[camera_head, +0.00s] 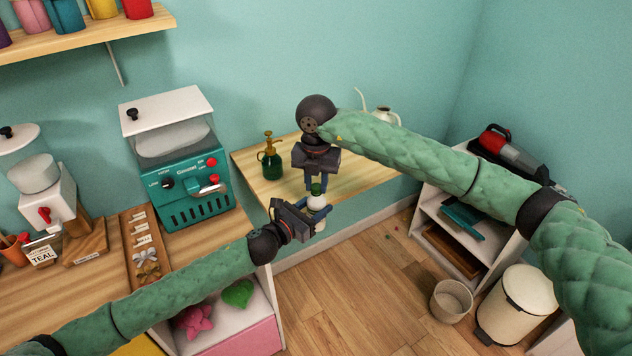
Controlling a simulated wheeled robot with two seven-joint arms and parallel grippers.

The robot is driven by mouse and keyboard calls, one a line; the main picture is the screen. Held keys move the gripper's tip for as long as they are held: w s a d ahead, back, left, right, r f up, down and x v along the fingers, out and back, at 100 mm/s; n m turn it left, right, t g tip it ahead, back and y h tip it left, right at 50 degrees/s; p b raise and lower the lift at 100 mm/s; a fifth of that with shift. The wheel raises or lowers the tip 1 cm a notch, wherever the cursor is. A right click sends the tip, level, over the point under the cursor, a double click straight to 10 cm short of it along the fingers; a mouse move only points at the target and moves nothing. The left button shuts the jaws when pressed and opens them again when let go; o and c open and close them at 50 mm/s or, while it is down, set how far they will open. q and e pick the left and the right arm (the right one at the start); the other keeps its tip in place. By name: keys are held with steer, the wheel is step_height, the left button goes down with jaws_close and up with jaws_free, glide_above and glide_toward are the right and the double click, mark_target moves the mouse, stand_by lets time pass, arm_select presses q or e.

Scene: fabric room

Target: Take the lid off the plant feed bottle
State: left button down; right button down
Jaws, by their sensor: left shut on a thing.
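The plant feed bottle (319,224) is small and white with a green lid (316,189). It is held roughly upright in the air in front of the wooden shelf. My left gripper (318,209) comes from the left and is shut on the bottle's body, hiding part of it. My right gripper (316,184) points down from above. Its two blue fingers stand apart, one on each side of the lid, and look open. I cannot see clearly whether they touch the lid.
A green spray bottle (270,160) and a white watering can (381,117) stand on the wooden shelf (262,190) behind. A teal machine (180,165) stands on the left counter. A bin (517,303) and a basket (451,301) are on the floor at right.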

arm_select(q)
steer(key=shift+d, duration=0.15)
arm_select(e)
steer(key=n, duration=0.6)
steer(key=shift+r, duration=0.1)
steer(key=n, duration=1.4)
arm_select(q)
steer(key=shift+s, duration=0.1)
arm_select(e)
steer(key=n, duration=0.7)
steer(key=shift+w+d, duration=0.1)
steer(key=shift+w, duration=0.1)
steer(key=shift+r, duration=0.45)
steer(key=shift+r, duration=0.35)
steer(key=shift+r, duration=0.35)
